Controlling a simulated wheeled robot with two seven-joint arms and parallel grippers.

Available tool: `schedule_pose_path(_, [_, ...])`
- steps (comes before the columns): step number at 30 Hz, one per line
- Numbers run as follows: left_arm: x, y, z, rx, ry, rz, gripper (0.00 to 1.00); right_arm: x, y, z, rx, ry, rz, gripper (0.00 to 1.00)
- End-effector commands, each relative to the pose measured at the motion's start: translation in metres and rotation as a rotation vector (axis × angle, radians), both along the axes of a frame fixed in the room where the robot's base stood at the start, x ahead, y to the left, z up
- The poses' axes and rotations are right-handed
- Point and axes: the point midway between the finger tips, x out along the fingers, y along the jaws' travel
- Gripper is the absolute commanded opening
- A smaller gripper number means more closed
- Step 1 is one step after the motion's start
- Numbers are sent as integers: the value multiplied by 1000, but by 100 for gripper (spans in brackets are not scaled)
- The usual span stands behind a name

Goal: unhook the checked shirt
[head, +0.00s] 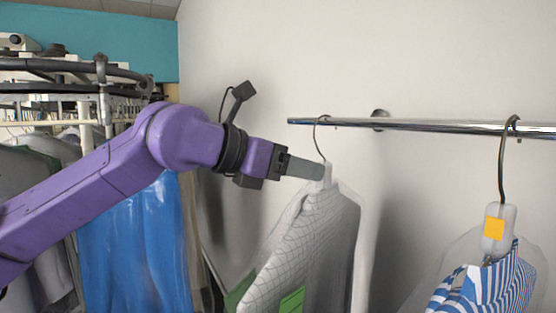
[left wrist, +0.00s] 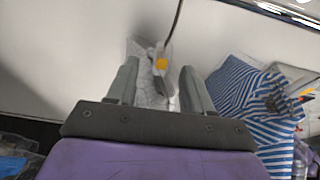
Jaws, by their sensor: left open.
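The checked shirt (head: 305,240) is white with a thin grey grid and hangs in a clear cover near the rail's left end. Its hanger hook (head: 316,138) is over the rail (head: 430,126). My left gripper (head: 322,171) is at the neck of this hanger, just below the hook. In the left wrist view the open fingers (left wrist: 159,88) stand either side of the white hanger neck, which bears an orange tag (left wrist: 161,64). The fingers look apart from it. My right gripper is not in view.
A blue-and-white striped shirt (head: 487,284) in a clear cover hangs to the right, with an orange tag (head: 494,228) on its hanger. A wall stands close behind the rail. Round racks with clothes and blue covers (head: 135,245) stand at left.

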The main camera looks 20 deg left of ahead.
Motion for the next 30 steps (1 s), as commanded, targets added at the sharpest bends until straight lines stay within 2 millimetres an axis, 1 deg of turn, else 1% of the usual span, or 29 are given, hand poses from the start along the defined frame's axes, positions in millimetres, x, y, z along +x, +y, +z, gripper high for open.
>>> schedule_pose_path(9, [28,-22,-11,1,-2,1,51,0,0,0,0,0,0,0])
schedule_pose_path(15, [42,-33,-17,0,-2,1,51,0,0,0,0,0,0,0])
schedule_pose_path(20, [47,-37,-19,0,-2,1,51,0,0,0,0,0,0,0])
schedule_pose_path(28, [48,-37,-19,0,-2,1,51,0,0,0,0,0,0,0])
schedule_pose_path(29, [48,-37,-19,0,-2,1,45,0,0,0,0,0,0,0])
schedule_pose_path(30, [48,-37,-19,0,-2,1,32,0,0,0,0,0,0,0])
